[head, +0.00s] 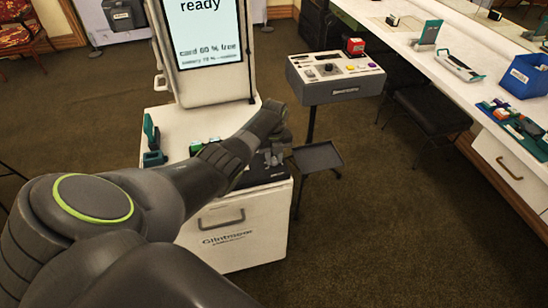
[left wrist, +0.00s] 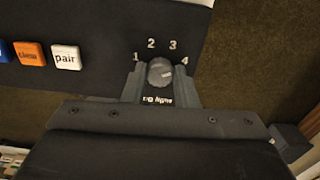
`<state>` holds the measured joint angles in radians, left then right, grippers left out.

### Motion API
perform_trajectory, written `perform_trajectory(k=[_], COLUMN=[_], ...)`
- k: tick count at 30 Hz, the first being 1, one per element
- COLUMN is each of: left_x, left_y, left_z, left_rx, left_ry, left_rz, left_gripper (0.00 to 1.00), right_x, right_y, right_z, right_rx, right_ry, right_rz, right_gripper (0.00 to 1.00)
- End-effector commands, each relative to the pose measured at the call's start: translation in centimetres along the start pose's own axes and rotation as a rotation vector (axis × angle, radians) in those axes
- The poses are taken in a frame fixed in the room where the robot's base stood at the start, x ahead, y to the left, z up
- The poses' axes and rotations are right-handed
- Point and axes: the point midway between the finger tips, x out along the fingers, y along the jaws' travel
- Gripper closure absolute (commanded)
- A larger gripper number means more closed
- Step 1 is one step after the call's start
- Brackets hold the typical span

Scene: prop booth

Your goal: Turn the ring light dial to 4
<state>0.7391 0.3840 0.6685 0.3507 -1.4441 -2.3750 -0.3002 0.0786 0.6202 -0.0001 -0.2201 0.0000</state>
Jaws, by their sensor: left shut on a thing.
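The ring light dial (left wrist: 160,70) is a small grey round knob on a dark panel (left wrist: 98,90) in the left wrist view. Numbers 1, 2, 3 and 4 arc around its far side, with 1 at left and 4 at right. My left gripper (left wrist: 160,77) is shut on the dial, one finger on each side. A faint light mark shows on the knob, but I cannot tell which number it points to. The label below the dial is partly covered. In the head view my left gripper (head: 273,152) is over the cabinet's dark panel, and the dial is hidden.
An orange button (left wrist: 30,54) and a white "pair" button (left wrist: 66,58) sit left of the dial. The white cabinet (head: 235,240) carries a tall screen (head: 208,35) reading "ready". A control box (head: 335,78) on a stand and a small grey tray (head: 318,157) are to the right.

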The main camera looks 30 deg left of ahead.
Motion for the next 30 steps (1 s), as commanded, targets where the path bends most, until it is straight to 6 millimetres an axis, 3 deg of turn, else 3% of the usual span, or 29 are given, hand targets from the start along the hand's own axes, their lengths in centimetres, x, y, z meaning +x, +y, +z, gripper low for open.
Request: perform_trajectory(k=[18,19,23,24,30], left_x=[-0.09,-0.09,-0.07,-0.06,-0.02], left_y=[-0.06,-0.06,-0.05,-0.04,-0.01], left_z=[0.04,0.04,0.03,0.03,0.01], left_rx=[0.046,0.046,0.045,0.045,0.045], left_ry=[-0.001,-0.001,-0.001,-0.001,0.0], left_rz=[-0.002,-0.002,-0.001,-0.001,0.0], left_gripper=[0.97,0.73,0.56,0.52,0.52], right_x=[0.04,0.04,0.05,0.05,0.05], right_y=[0.17,0.17,0.17,0.17,0.17], right_z=[0.0,0.0,-0.01,-0.01,-0.01], right_rx=[-0.001,-0.001,-0.001,-0.001,-0.001], right_ry=[0.0,0.0,0.0,0.0,0.0], right_rz=[0.002,0.002,0.002,0.002,0.002], right_gripper=[0.0,0.0,0.0,0.0,0.0])
